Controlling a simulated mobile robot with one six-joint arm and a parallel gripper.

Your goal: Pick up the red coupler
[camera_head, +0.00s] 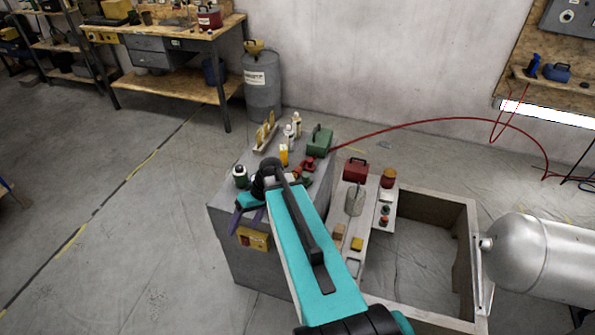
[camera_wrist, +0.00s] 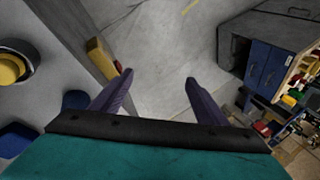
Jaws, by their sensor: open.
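A small red part that looks like the red coupler (camera_head: 308,163) sits on top of the grey cabinet (camera_head: 228,192), right of my wrist in the head view. It lies near the end of a red hose, and I cannot tell whether the two are joined. My gripper (camera_head: 248,222) is at the cabinet's left front edge, left of the red part and apart from it. In the wrist view my gripper (camera_wrist: 158,80) has its two purple fingers spread, with only floor between them. No red coupler can be made out clearly there.
Around the red part stand a green case (camera_head: 320,141), a yellow bottle (camera_head: 284,155), white bottles and a dark green bottle (camera_head: 240,176). A red box (camera_head: 355,170) and small items stand on the right-hand ledge. A yellow box (camera_head: 253,239) is on the cabinet front. The red hose (camera_head: 430,122) arches rightward.

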